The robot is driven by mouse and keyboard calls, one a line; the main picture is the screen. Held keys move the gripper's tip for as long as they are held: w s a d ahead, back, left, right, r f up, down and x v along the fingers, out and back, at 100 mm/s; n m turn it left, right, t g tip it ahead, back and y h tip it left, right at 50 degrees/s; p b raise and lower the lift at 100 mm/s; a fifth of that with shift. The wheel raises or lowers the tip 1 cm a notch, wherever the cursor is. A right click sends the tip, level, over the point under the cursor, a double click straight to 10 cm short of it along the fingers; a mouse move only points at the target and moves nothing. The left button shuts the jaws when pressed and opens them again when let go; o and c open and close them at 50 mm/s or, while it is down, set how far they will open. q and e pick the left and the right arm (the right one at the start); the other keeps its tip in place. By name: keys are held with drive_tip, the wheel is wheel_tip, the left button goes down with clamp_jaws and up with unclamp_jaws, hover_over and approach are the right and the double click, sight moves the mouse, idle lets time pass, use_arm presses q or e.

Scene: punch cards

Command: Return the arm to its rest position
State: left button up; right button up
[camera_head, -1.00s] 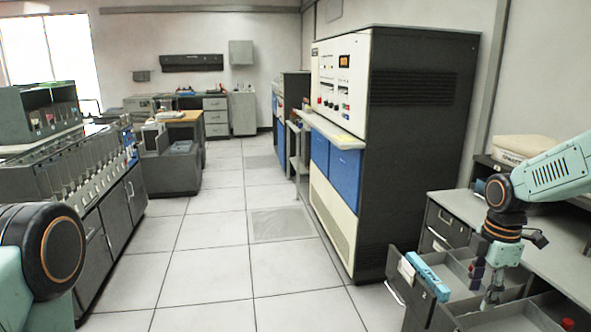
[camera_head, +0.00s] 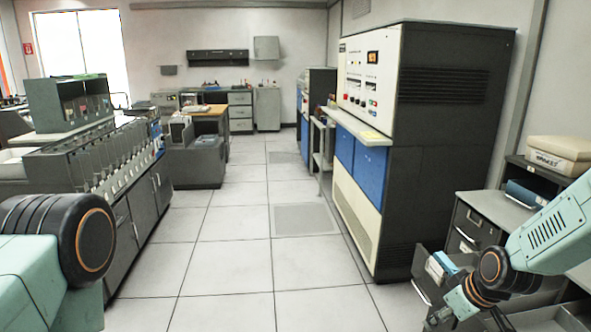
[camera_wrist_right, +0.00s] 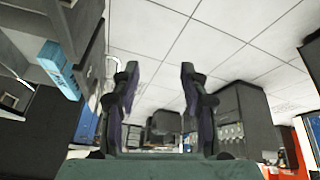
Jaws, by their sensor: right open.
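My right arm (camera_head: 548,238) reaches in from the right in the head view. Its gripper (camera_head: 436,319) points down and left at the lower edge, beside the open drawer (camera_head: 420,290). In the right wrist view the two fingers (camera_wrist_right: 158,82) stand wide apart with nothing between them. A light-blue box (camera_head: 442,264) lies at the drawer's edge; it also shows at the left of the wrist view (camera_wrist_right: 56,68). Of my left arm (camera_head: 40,262) only a joint and links show at the lower left; its gripper is out of the frame.
A tall cabinet (camera_head: 440,150) with blue panels stands left of the drawer unit (camera_head: 470,225). A beige box (camera_head: 560,153) sits on a shelf at right. A long grey machine (camera_head: 90,155) stands at left. The tiled floor (camera_head: 232,255) between is clear.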

drive_tip(key=s+a+f+m+b, duration=0.1)
drive_tip(key=s+a+f+m, duration=0.25)
drive_tip(key=s+f, duration=0.4)
drive_tip(key=s+a+f+m+b, duration=0.2)
drive_tip(key=s+a+f, duration=0.3)
drive_tip(key=s, duration=0.4)
drive_tip(key=s+f+g+b, duration=0.1)
drive_tip(key=s+f, duration=0.3)
drive_tip(key=s, duration=0.5)
drive_tip(key=s+a+f+g+h+b, duration=0.1)
drive_tip(key=s+f+g, duration=0.3)
drive_tip(key=s, duration=0.6)
drive_tip(key=shift+s, duration=0.25)
